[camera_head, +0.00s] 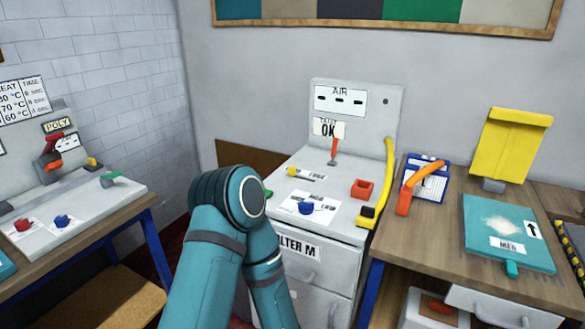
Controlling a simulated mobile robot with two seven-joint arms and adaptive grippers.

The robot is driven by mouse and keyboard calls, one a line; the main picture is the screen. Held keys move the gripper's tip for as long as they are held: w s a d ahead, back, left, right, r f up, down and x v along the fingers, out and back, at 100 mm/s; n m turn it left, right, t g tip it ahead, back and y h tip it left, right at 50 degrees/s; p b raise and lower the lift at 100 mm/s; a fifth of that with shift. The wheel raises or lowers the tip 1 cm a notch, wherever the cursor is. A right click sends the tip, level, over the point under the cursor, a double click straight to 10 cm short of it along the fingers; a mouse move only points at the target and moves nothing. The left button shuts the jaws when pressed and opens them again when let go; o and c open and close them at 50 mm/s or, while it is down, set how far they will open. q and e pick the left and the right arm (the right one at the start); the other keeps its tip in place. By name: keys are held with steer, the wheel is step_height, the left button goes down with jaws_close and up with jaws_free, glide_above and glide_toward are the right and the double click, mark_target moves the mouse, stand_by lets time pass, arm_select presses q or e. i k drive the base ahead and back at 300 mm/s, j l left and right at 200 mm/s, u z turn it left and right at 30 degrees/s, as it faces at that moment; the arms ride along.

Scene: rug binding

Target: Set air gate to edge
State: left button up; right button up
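The air machine (381,135) is a pale grey cabinet with an upright back panel marked AIR, in the middle of the head view. An orange-red lever (334,150) with a thin stem stands near the foot of that panel, below a card reading OK (328,127). On the flat top are a small label that is hard to read (317,176), a blue knob (306,208) on a white card and a red square cup (362,189). I cannot tell which of these is the air gate or its setting. Neither gripper shows.
My teal arm bends in front of the cabinet's left side and hides part of it. A yellow hose (388,170) runs down the cabinet's right side. A wooden table (440,236) at right holds a teal pad (508,232) and a yellow board (508,145). A POLY station stands left.

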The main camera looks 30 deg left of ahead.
mark_target(291, 169)
steer(key=i+j+z, duration=0.1)
steer(key=j, duration=0.45)
steer(key=i+j+z, duration=0.15)
steer(key=j, duration=0.45)
steer(key=i+j+z, duration=0.1)
steer(key=j, duration=0.45)
steer(key=i+j+z, duration=0.1)
steer(key=j, duration=0.5)
steer(key=i, duration=0.1)
